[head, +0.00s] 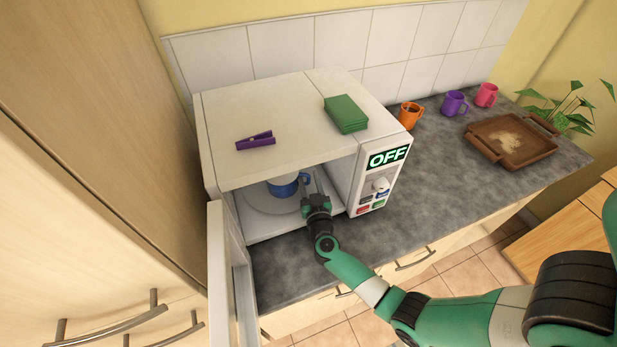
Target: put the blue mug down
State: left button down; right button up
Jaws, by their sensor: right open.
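The blue mug (284,187) stands upright on the round white plate (262,204) inside the open microwave (270,121). My right gripper (309,184) reaches in through the microwave's front opening, at the right side of the mug near its handle. Its jaws are open; whether the fingers touch the handle is too small to tell. The mug's top is partly shaded by the microwave roof. My left gripper is not in the view.
The microwave door (222,262) hangs open on the left. A purple clip (256,140) and a green block (346,114) lie on top. Orange (410,115), purple (454,104) and pink (486,95) mugs and a brown tray (512,140) occupy the counter's right. Counter between is clear.

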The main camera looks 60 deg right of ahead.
jog(key=p+v, duration=0.2)
jog(key=v, duration=1)
jog(key=shift+r, duration=0.1)
